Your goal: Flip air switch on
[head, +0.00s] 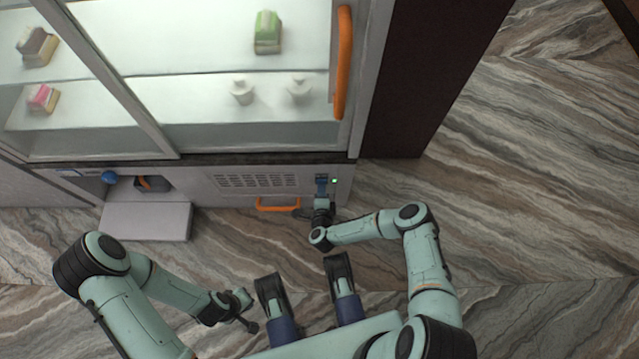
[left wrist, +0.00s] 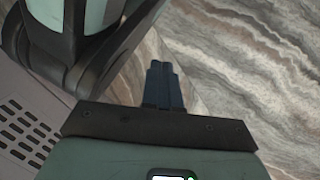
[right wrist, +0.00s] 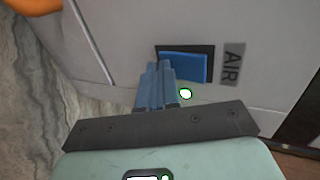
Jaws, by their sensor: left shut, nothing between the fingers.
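The air switch (right wrist: 186,67) is a blue rocker in a dark recess on the cabinet's lower front, with an "AIR" label (right wrist: 233,64) beside it. In the head view my right gripper (head: 322,180) is at the panel. My left gripper (left wrist: 163,66) is shut and empty, over the floor, away from the cabinet.
An orange handle (head: 278,204) is on the panel left of my right gripper, beside a vent grille (head: 257,181). The glass case above holds sweets and has an orange door handle (head: 343,62).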

